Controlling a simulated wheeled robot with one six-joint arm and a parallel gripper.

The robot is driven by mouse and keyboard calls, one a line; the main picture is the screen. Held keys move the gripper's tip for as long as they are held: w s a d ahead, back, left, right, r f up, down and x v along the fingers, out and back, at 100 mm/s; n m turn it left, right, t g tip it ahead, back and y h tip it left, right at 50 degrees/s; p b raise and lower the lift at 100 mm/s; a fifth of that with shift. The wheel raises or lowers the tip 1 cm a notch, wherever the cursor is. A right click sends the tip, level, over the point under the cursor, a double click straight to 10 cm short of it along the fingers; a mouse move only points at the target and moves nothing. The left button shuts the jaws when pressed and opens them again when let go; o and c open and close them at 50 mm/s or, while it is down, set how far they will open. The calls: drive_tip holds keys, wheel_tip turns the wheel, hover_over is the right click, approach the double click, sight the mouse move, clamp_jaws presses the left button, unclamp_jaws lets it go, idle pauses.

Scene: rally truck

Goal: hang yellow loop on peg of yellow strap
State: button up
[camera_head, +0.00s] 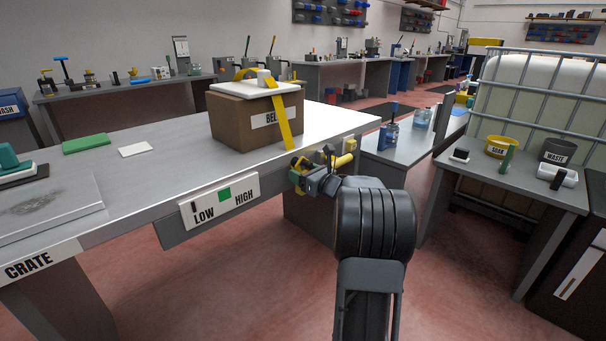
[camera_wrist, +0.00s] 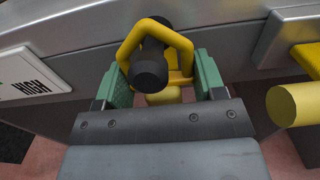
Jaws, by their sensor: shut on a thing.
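My gripper (camera_wrist: 163,88) has green fingers and is shut on the stem of the yellow loop (camera_wrist: 181,48). The loop is an angular ring held upright close to the table's front side. A black peg (camera_wrist: 150,72) shows within the loop's outline and seems to pass through it. In the head view my gripper (camera_head: 318,180) is at the table's right corner, partly hidden by my arm. A thick yellow peg (camera_wrist: 292,104) sticks out to the right of the loop, apart from it; it also shows in the head view (camera_head: 344,160). A yellow strap (camera_head: 282,122) lies over a cardboard box.
The cardboard box (camera_head: 232,118) stands on the grey table (camera_head: 165,165). A LOW/HIGH panel (camera_head: 221,203) with a green slider is on the table front, left of my gripper. A side bench (camera_head: 525,178) with pots stands right. The red floor between is free.

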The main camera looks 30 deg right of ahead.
idle(0.3)
drive_tip(key=o, duration=1.1)
drive_tip(key=s+d+p, duration=0.1)
drive_tip(key=s+d, duration=0.1)
drive_tip(key=s, duration=1.1)
drive_tip(key=shift+s+d, duration=0.2)
drive_tip(key=shift+s, duration=0.1)
